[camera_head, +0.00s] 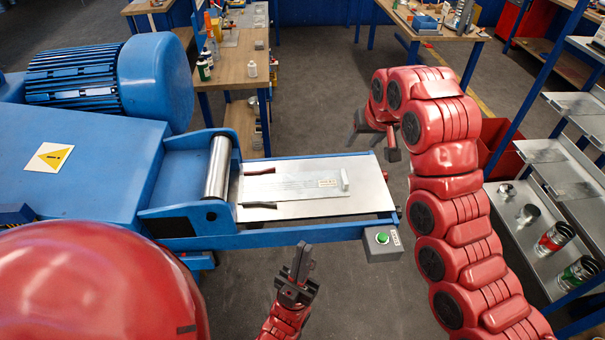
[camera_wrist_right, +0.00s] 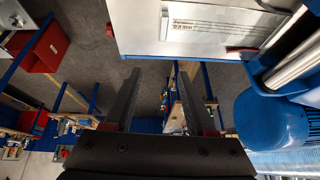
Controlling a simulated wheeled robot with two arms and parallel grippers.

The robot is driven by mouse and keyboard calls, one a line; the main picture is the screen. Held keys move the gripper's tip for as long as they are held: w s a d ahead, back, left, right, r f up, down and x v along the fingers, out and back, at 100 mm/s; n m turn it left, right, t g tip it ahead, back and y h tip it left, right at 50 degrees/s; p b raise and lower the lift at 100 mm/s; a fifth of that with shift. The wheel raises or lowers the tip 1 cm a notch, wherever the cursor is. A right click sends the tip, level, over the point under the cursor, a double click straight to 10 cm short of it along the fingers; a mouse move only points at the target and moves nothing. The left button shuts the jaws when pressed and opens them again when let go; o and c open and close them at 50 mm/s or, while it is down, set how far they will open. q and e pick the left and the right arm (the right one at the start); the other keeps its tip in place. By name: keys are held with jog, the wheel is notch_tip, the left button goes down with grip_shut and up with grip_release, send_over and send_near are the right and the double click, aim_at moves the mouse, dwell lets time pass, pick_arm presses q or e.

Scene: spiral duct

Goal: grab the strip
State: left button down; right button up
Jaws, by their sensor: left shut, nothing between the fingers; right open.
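The strip (camera_head: 305,188) is a thin, pale metal piece with a small label and an upright tab at its right end. It lies flat on the light metal plate (camera_head: 300,209) in front of the blue machine's roller. It also shows at the top of the right wrist view (camera_wrist_right: 212,24). My right gripper (camera_head: 373,138) is open and empty beyond the plate's far right corner; its two fingers show apart in the right wrist view (camera_wrist_right: 160,75). My left gripper (camera_head: 302,262) is shut and empty, pointing up, in front of the table's near edge.
The blue machine (camera_head: 95,150) with a metal roller (camera_head: 217,167) stands left of the plate. A box with a green button (camera_head: 382,240) sits at the near right corner. Shelves (camera_head: 560,210) and a red bin (camera_head: 497,140) stand right.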

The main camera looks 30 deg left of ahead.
jog(key=s, duration=0.2)
jog(key=h, duration=0.1)
send_near(345, 177)
jog(key=w+f+b, duration=0.2)
jog(key=shift+w+a+f+g, duration=0.15)
jog(key=shift+a+f+g, duration=0.05)
jog(key=shift+f+g, duration=0.2)
jog(key=p+x, duration=0.2)
jog(key=x, duration=0.1)
jog(key=p+x, duration=0.1)
jog(key=p, duration=0.1)
jog(key=shift+s+a+f, duration=0.2)
jog(key=shift+s+a, duration=0.05)
jog(key=shift+a, duration=0.05)
jog(key=shift+w+a+f, duration=0.1)
jog(key=shift+w+f, duration=0.15)
jog(key=shift+f, duration=0.25)
grip_shut()
dwell(0.7)
